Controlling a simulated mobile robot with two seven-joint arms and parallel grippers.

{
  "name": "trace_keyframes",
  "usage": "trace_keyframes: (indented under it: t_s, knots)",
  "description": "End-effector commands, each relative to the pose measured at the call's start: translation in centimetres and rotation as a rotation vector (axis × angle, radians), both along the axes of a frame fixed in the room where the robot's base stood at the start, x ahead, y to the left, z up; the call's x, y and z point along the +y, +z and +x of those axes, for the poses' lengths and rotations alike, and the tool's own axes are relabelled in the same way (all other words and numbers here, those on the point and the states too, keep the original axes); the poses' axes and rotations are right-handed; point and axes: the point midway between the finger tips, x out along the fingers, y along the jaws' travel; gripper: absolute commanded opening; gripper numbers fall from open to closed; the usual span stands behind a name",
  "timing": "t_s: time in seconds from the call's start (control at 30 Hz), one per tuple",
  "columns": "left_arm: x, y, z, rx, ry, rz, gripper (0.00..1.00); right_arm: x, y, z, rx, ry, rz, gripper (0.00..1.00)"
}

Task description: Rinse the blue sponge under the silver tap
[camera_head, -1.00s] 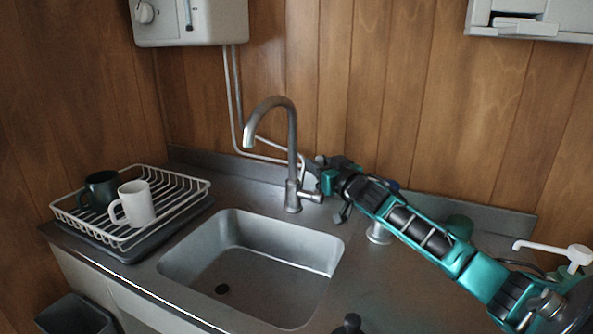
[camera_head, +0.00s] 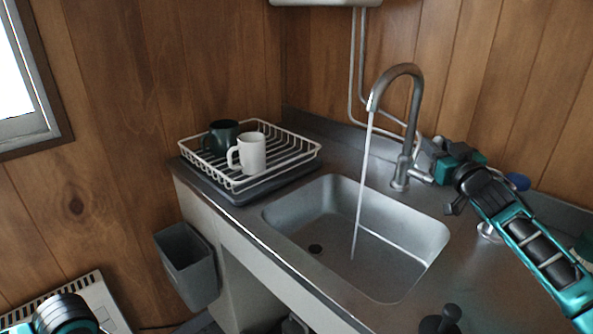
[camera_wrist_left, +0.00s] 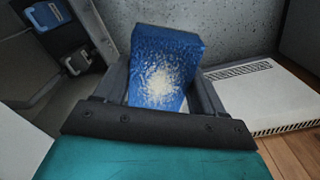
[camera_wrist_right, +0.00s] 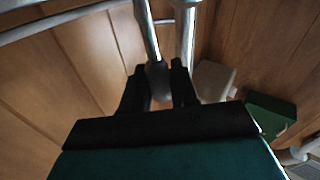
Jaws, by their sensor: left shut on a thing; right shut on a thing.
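The silver tap (camera_head: 413,110) stands behind the sink (camera_head: 432,232), and a stream of water (camera_head: 362,190) falls from its spout into the basin. My right gripper (camera_head: 428,165) is at the tap's side lever; in the right wrist view its fingers (camera_wrist_right: 160,85) are shut on the lever (camera_wrist_right: 158,78). The blue sponge (camera_wrist_left: 165,55) is in my left gripper (camera_wrist_left: 165,95), shut on it, with a pale speckled patch on its face. In the head view only part of my left arm shows at the bottom left, away from the sink; the sponge is out of view there.
A white dish rack (camera_head: 290,163) with a dark green mug (camera_head: 221,137) and a white mug (camera_head: 250,152) stands left of the sink. A grey bin (camera_head: 190,265) hangs below the counter's left end. A white heater (camera_head: 85,290) stands at the lower left wall.

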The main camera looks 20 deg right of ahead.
Motion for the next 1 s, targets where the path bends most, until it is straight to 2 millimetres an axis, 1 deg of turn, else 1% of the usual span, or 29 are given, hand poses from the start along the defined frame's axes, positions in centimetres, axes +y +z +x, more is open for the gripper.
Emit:
trace_keyframes:
  t_s: [0.17,0.2,0.33,0.37,0.6,0.73,0.87,1.0]
  knots:
    - [0.0,0.1,0.0,0.000,0.000,0.000,0.41,0.0,0.2,0.0,-0.001,0.001,0.001,0.00]
    - [0.0,0.1,0.0,0.000,0.000,0.000,0.41,0.0,0.2,0.0,-0.001,0.001,0.001,0.32]
    - [0.0,0.1,0.0,0.000,0.000,0.000,0.41,0.0,0.2,0.0,-0.001,0.001,0.001,0.44]
    - [0.0,0.1,0.0,0.000,0.000,0.000,0.41,0.0,0.1,0.0,-0.001,0.001,0.001,0.46]
    - [0.0,0.1,0.0,0.000,0.000,0.000,0.41,0.0,0.1,0.0,0.001,0.001,0.001,0.46]
    - [0.0,0.1,0.0,0.000,0.000,0.000,0.41,0.2,-0.1,-0.6,0.002,0.002,0.002,0.46]
    - [0.0,0.2,0.0,0.000,0.000,0.000,0.41,0.4,-0.3,-2.0,0.004,0.003,0.002,0.46]
    - [0.0,0.2,0.0,0.000,0.000,0.000,0.41,0.7,-0.4,-4.1,0.003,0.003,0.003,0.46]
